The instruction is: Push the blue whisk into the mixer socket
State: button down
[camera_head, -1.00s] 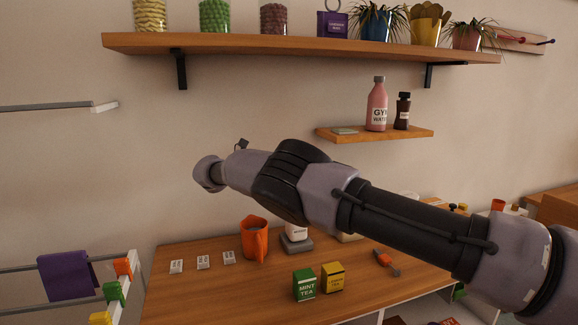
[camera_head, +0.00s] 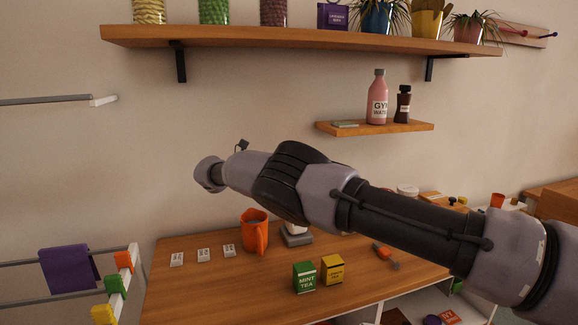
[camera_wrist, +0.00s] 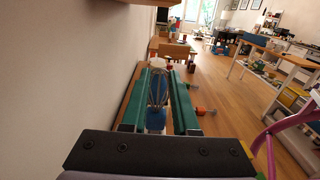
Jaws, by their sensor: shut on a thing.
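In the wrist view my gripper (camera_wrist: 158,103) is shut on the blue whisk, with a green finger on each side. The whisk's blue handle (camera_wrist: 155,121) is between the fingers, and its wire loops (camera_wrist: 158,86) point away from the camera. In the head view the gripper and whisk are hidden or out of frame. A white thing on a grey base (camera_head: 297,238) stands on the table behind my arm. My arm hides most of it, so I cannot tell whether it is the mixer. No socket shows clearly.
An orange pitcher (camera_head: 254,230), a green tea box (camera_head: 304,277) and a yellow tea box (camera_head: 332,270) stand on the wooden table (camera_head: 215,290). A small wall shelf (camera_head: 410,128) and a long upper shelf (camera_head: 300,45) are above. The table's front left is clear.

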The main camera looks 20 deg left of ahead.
jog(key=shift+f, duration=0.7)
jog(key=c, duration=0.6)
grip_release()
